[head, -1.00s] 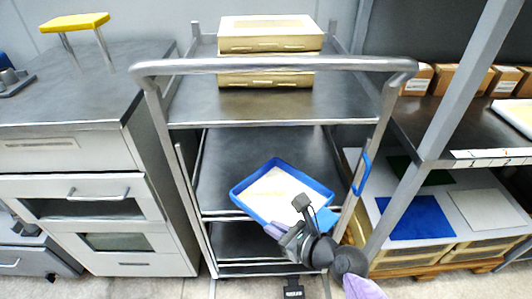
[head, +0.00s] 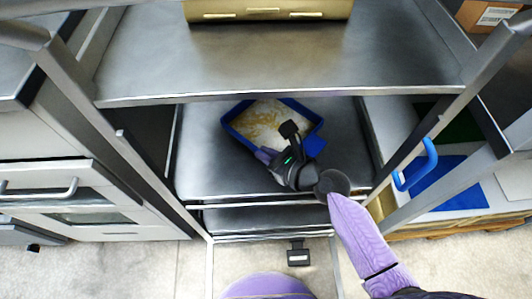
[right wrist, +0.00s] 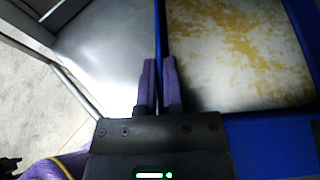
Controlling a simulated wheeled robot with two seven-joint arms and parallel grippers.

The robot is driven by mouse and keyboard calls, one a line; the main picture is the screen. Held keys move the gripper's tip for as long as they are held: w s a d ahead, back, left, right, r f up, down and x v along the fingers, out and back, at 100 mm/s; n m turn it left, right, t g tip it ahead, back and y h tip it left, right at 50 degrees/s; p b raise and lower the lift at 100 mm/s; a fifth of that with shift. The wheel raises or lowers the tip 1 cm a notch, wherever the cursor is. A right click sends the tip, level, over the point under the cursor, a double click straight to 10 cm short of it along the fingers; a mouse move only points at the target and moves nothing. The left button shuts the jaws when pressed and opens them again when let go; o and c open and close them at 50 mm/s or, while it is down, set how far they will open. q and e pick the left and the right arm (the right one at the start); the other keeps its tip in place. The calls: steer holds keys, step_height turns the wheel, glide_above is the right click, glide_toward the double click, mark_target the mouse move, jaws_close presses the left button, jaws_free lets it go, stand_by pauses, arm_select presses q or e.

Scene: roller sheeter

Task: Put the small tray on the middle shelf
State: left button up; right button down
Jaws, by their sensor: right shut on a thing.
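The small tray (head: 233,111) is blue, with a whitish, yellow-mottled inside. It is over the middle shelf (head: 215,170) of the metal cart, under the top shelf, turned at an angle. I cannot tell whether it rests on the shelf or is held just above. My right gripper (head: 272,153) is at the tray's near side, shut on its rim. In the right wrist view, the purple fingers (right wrist: 160,70) close on the tray's blue edge (right wrist: 275,130), with bare metal to the left. My left gripper is not in view.
A lower shelf (head: 265,220) lies below. Cart posts stand left and right, with a blue handle (head: 417,165) at the right. A drawer cabinet (head: 80,190) stands left.

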step_height(320, 180, down, 3)
steer(key=shift+f+b, duration=0.1)
steer(key=shift+b, duration=0.75)
steer(key=shift+r, duration=0.35)
steer(key=shift+f, duration=0.1)
steer(key=c, duration=1.2)
jaws_free()
steer(key=shift+f, duration=0.1)
steer(key=o, duration=0.4)
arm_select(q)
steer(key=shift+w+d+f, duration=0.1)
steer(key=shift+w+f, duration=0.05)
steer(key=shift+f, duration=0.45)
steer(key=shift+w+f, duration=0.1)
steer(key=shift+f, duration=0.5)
arm_select(e)
steer(key=shift+o, duration=0.2)
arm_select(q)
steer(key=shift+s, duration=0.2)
